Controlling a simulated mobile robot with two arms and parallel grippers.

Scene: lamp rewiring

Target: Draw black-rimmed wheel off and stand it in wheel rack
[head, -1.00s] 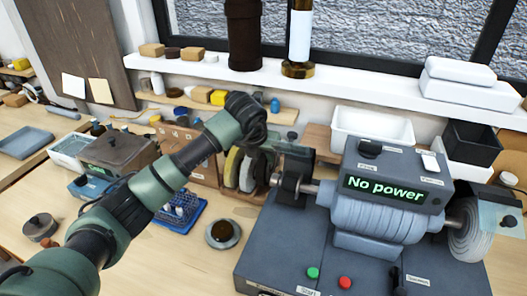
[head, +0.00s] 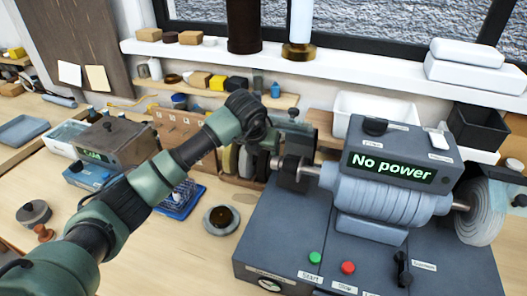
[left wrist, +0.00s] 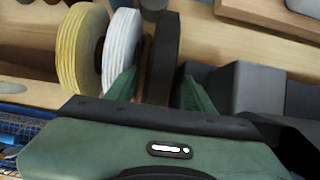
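In the left wrist view a dark wheel (left wrist: 165,45), seen edge-on, is between the two fingers of my left gripper (left wrist: 160,86). A narrow gap shows on each side, so the fingers look open around it. It is beside the white wheel (left wrist: 121,45) and yellow wheel (left wrist: 82,48) in the wheel rack; its foot is hidden. In the head view my left gripper (head: 266,140) is low over the rack, partly covering the wheels (head: 229,160). The grinder's left shaft end (head: 279,163) shows light metal. My right gripper is out of view.
The grinder (head: 385,205), reading "No power", stands just right of my left gripper. A blue tray (head: 178,200) and a small round dish (head: 221,217) lie on the bench in front of the rack. A shelf with small blocks (head: 217,83) runs behind.

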